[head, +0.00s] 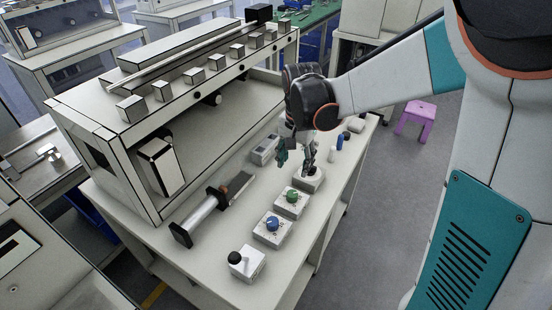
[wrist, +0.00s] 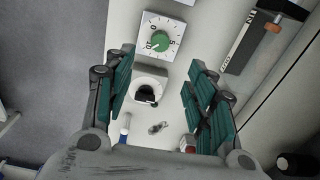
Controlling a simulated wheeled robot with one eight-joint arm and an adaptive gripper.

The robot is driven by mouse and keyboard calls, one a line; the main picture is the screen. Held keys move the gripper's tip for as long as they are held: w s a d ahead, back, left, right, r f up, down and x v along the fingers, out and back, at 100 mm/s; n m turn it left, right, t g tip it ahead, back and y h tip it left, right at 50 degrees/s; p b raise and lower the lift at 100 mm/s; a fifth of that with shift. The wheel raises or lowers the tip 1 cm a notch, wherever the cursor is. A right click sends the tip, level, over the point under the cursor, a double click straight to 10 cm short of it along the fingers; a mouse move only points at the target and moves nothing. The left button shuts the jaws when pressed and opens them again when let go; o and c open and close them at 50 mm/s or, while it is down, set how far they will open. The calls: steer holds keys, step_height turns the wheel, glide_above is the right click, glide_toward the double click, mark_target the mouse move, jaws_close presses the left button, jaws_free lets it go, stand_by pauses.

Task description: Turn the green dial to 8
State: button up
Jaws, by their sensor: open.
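The green dial (head: 292,196) sits on a square white box on the bench, between a blue dial (head: 272,224) and a round white fixture (head: 309,180). My gripper (head: 296,162) is above the bench beyond the dial, near the white fixture.
A white box with a black knob (head: 245,262) stands at the bench's near end. A metal cylinder tool (head: 205,213) lies left of the dials. A large framed fixture (head: 180,110) rises along the left. Small bottles (head: 336,146) stand past my gripper.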

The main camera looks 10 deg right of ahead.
mark_target(292, 194)
steer(key=f+b, duration=0.1)
steer(key=f, duration=0.4)
steer(key=f+b, duration=0.2)
steer(key=f, duration=0.3)
steer(key=f+b, duration=0.2)
steer(key=f, duration=0.3)
steer(key=shift+w, duration=0.4)
steer(key=shift+c, duration=0.3)
steer(key=c, duration=1)
